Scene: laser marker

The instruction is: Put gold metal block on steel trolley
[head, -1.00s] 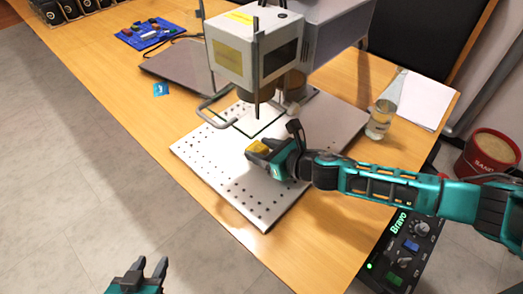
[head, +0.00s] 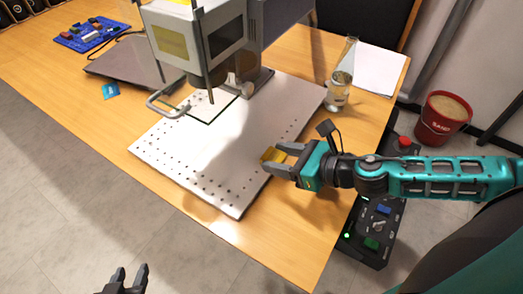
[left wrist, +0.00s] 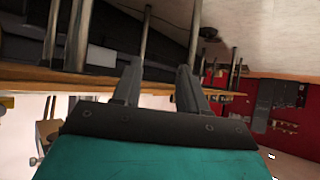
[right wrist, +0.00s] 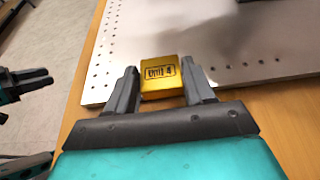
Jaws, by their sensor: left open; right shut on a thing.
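The gold metal block (head: 273,156) is between the fingers of my right gripper (head: 279,162), which is shut on it. They are over the right edge of the perforated plate. In the right wrist view the block (right wrist: 160,78) shows a dark printed label and sits between the two fingertips (right wrist: 161,88). My left gripper (head: 130,280) is open and empty, low at the bottom of the head view, off the table. Its fingers also show apart in the left wrist view (left wrist: 157,80). I cannot make out a steel trolley in the head view.
The laser marker (head: 200,40) stands over the white perforated plate (head: 215,145). A glass bottle (head: 340,85) and paper (head: 378,70) are at the table's right. A control box (head: 375,225) and red sand bucket (head: 441,117) are beyond the right edge. Floor at left is clear.

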